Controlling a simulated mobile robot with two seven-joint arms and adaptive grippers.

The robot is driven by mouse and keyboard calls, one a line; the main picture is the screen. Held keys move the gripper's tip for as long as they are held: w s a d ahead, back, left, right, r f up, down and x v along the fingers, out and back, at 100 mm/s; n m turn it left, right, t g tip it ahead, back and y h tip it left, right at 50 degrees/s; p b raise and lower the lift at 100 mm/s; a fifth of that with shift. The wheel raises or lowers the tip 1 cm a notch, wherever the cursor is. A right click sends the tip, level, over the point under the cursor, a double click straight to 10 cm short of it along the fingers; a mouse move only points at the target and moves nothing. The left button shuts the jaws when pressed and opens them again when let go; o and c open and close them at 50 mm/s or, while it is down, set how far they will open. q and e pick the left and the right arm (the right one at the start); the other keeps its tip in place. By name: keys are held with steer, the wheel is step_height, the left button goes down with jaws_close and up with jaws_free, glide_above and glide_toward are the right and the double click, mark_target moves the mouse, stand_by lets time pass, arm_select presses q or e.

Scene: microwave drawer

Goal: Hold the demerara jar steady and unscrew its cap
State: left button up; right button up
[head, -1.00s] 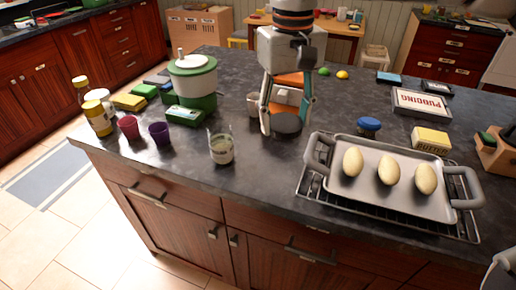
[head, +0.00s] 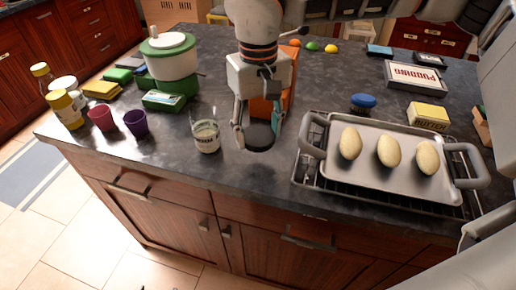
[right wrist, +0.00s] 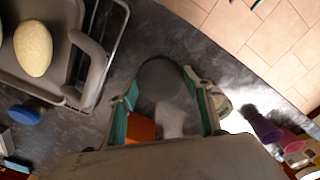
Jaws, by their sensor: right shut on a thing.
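A clear glass jar (head: 206,138) with a pale label stands upright on the counter, left of my right gripper. Its label is too small to read; it may be the demerara jar. Its top looks open, with pale contents inside. My right gripper (head: 259,135) points down and is shut on a dark round disc (head: 262,136) that looks like a cap. The right wrist view shows the disc (right wrist: 160,79) between the fingertips, with the glass jar (right wrist: 216,105) just beside one finger, apart from the disc. My left gripper is not in view.
A tray (head: 322,158) with three pale oval items sits on a rack to the right. Purple (head: 136,123) and red (head: 102,118) cups stand left. An orange box (head: 266,104) is behind the gripper. The counter's front edge is close.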

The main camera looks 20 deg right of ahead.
mark_target(258, 159)
steer(key=shift+f, duration=2.85)
steer(key=shift+f, duration=0.15)
steer(key=o, duration=1.2)
step_height(258, 159, up, 12)
steer(key=shift+r+p, duration=0.15)
steer(key=shift+p, duration=0.15)
